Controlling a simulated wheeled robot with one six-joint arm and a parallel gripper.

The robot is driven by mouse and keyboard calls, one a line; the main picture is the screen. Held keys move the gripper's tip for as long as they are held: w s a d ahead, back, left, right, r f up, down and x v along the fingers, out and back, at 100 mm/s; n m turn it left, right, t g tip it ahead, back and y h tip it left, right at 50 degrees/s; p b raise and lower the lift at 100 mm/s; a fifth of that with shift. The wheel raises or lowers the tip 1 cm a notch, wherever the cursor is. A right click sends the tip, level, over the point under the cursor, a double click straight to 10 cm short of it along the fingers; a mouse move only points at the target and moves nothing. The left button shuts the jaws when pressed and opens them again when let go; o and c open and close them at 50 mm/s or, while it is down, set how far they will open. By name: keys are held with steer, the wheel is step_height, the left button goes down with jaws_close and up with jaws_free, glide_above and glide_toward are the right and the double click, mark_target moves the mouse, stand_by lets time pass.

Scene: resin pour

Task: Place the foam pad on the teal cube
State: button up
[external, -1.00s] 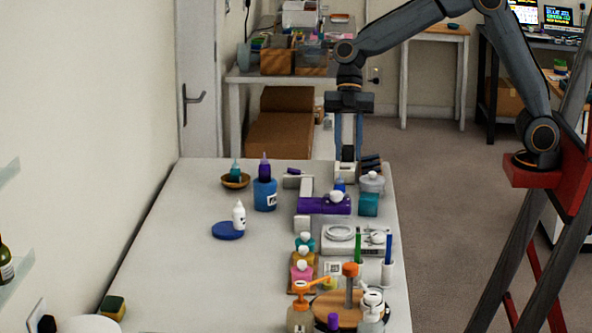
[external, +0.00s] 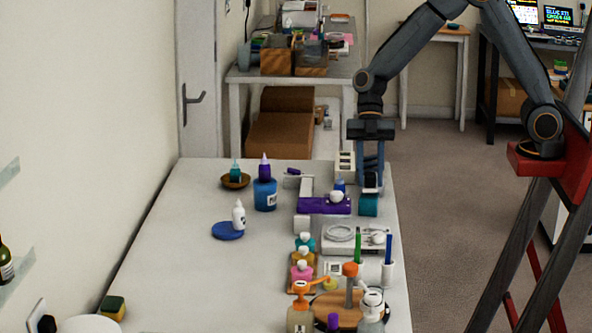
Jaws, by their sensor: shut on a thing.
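My gripper (external: 370,188) points down at the far right of the table, its fingertips just above the teal cube (external: 368,207). It is shut on a small, thin piece, which I take to be the foam pad (external: 370,190). The pad is mostly hidden by the fingers, and its outline is hard to make out. The teal cube sits on the table near the right edge. I cannot tell whether the pad touches the cube's top.
A pale compartment box (external: 345,165) stands behind and left of my gripper. A purple block (external: 318,206) with a white-capped bottle lies left of the cube. A white device (external: 340,240) and pen holder (external: 388,272) stand in front.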

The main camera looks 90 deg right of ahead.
steer(key=shift+f, duration=0.65)
steer(key=shift+f, duration=0.2)
steer(key=o, duration=1)
steer(key=shift+r, duration=0.2)
steer(key=shift+d+r, duration=0.1)
steer(key=shift+r, duration=0.15)
steer(key=b+v, duration=0.3)
steer(key=v, duration=0.7)
steer(key=s+d+f+m+h, duration=0.1)
steer(key=s+f+m+h, duration=0.1)
steer(key=s+f+m, duration=0.2)
steer(key=s+d+f+m+h, duration=0.1)
steer(key=s+f+m+h, duration=0.1)
steer(key=s+f+m, duration=0.3)
steer(key=s+d+f+m+t+h, duration=0.1)
steer(key=s+f+m, duration=0.3)
steer(key=s+m, duration=0.4)
steer(key=shift+s+d+f+m+h, duration=0.15)
steer(key=shift+d+f+m+h, duration=0.1)
steer(key=shift+d+m+h, duration=0.45)
